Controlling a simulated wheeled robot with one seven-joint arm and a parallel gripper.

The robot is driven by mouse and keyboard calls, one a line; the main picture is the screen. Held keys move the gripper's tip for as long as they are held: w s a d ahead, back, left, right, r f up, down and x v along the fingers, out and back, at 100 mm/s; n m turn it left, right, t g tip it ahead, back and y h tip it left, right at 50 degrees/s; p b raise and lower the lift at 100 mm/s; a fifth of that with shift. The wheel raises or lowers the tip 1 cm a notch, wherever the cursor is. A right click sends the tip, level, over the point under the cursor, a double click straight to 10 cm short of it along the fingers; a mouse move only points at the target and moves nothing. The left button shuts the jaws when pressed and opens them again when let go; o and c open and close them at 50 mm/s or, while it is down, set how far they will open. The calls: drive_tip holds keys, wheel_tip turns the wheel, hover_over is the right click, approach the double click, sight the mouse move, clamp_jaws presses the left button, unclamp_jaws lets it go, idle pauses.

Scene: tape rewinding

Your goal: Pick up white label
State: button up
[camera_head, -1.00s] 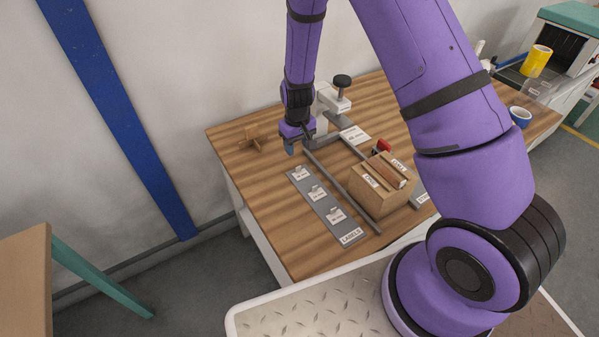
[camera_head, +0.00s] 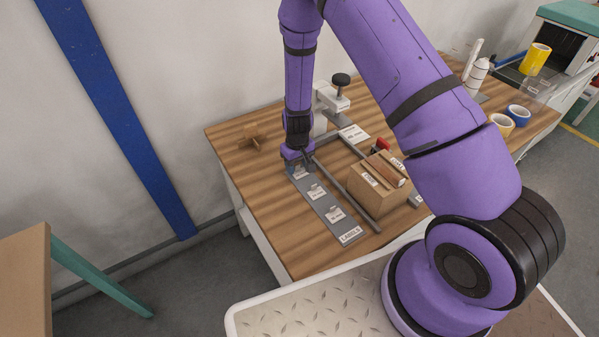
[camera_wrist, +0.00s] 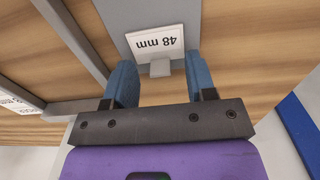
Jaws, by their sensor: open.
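A white label marked "48 mm" (camera_wrist: 157,42) lies on the grey label strip (camera_wrist: 140,13) in the wrist view, with a small light tab (camera_wrist: 160,69) on its near edge. My gripper (camera_wrist: 160,75) is open, its two blue fingers on either side of the tab, with nothing held. In the head view my gripper (camera_head: 297,163) is low over the far end of the grey strip (camera_head: 348,226) and partly covers the label there (camera_head: 299,174). Two more white labels, a middle one (camera_head: 316,191) and a nearer one (camera_head: 336,214), lie on the strip. Finger contact cannot be told.
A wooden box (camera_head: 373,192) with tools stands right of the strip beyond a grey rail (camera_head: 350,190). A white device with a black knob (camera_head: 341,80) stands behind my gripper. A wooden cross-shaped piece (camera_head: 253,136) lies at left. Bare table lies left of the strip.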

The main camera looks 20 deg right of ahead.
drive_tip(key=shift+c, duration=0.2)
clamp_jaws()
drive_tip(key=shift+r, duration=0.1)
